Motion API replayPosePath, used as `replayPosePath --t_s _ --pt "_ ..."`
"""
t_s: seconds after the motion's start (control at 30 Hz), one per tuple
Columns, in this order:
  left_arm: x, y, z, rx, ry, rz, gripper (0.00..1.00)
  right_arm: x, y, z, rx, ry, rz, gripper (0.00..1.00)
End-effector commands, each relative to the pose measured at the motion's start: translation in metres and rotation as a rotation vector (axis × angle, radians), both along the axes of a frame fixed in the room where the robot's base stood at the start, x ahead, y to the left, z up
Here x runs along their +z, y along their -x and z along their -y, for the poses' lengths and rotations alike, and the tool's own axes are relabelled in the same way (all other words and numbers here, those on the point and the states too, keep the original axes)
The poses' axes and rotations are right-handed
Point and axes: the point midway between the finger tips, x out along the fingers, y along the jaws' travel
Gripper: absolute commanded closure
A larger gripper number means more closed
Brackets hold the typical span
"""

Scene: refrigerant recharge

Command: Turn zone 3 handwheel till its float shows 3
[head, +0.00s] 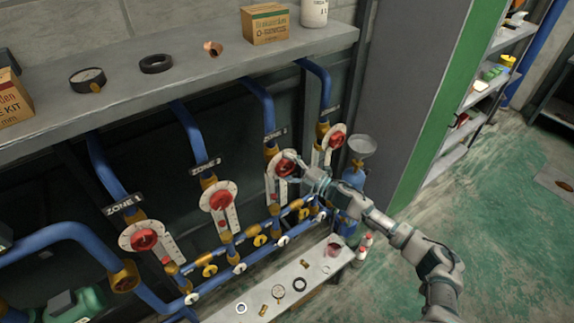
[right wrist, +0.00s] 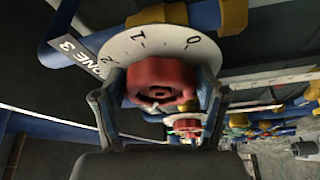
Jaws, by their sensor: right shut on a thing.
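The zone 3 handwheel is a red knob (right wrist: 160,82) in front of a white dial plate (right wrist: 150,45) with numbers 0, 1 and 2 showing in the right wrist view. In the head view the zone 3 handwheel (head: 286,167) is the third of the row from the left. My right gripper (head: 297,172) reaches it from the right, and in the right wrist view its fingers (right wrist: 160,100) are on both sides of the red knob, closed on it. The float reading cannot be made out. My left gripper is not in view.
Other red handwheels stand on the zone 1 (head: 144,240), zone 2 (head: 221,200) and far right (head: 337,139) pipes. A shelf (head: 190,90) with boxes and fittings runs above. A lower bench (head: 315,268) holds small parts. Green floor (head: 490,220) is open at right.

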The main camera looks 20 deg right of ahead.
Motion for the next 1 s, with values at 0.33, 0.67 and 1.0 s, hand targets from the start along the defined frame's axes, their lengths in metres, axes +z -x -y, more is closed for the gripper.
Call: replayPosePath --t_s 0.33,0.67,1.0 --pt "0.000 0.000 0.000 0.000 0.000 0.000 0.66 -0.004 0.001 -0.001 0.001 0.007 -0.003 0.63" --pt "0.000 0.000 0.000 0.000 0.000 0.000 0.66 -0.002 0.001 -0.001 0.001 0.005 -0.001 0.03" --pt "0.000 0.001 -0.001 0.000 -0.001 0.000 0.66 -0.005 0.015 0.014 -0.001 0.005 -0.003 0.03"
